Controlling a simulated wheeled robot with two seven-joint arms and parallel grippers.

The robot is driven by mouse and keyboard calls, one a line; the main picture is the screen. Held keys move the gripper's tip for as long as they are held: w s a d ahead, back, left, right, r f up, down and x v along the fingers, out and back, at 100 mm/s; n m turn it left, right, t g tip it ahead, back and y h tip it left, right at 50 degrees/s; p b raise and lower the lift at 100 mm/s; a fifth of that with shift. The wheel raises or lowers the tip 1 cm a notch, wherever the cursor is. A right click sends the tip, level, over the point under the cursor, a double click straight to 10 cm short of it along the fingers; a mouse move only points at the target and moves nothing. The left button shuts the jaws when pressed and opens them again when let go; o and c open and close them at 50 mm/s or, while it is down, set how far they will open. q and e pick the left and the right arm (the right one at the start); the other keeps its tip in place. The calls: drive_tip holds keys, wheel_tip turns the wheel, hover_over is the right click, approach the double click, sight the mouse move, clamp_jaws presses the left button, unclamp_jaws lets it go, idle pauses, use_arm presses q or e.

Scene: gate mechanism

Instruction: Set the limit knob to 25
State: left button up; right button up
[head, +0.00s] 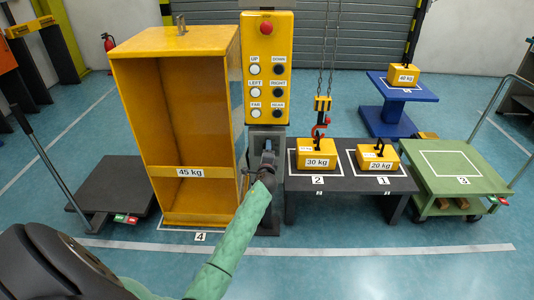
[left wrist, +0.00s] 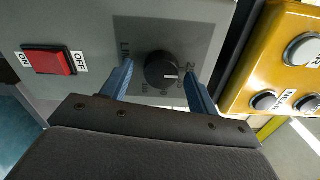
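The limit knob (left wrist: 161,70) is round and black with a white pointer mark, on a dark square plate (left wrist: 140,32) of a grey box. The plate's "LIM" lettering is partly hidden, and the scale numbers are too small or covered to read surely. My left gripper (left wrist: 157,76) is open, one blue finger on each side of the knob, with visible gaps. In the head view my left gripper (head: 268,165) is at the grey post below the yellow button panel (head: 266,95); the knob is hidden there. My right gripper is not in view.
A red ON/OFF switch (left wrist: 48,61) sits left of the knob plate. The yellow panel with round buttons (left wrist: 285,70) stands close on the right. A yellow cabinet (head: 178,60) stands left of the post, and a dark table (head: 345,180) with yellow weights right of it.

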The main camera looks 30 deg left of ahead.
use_arm(q)
drive_tip(key=v, duration=0.7)
drive_tip(key=shift+s+d, duration=0.2)
drive_tip(key=shift+s, duration=0.15)
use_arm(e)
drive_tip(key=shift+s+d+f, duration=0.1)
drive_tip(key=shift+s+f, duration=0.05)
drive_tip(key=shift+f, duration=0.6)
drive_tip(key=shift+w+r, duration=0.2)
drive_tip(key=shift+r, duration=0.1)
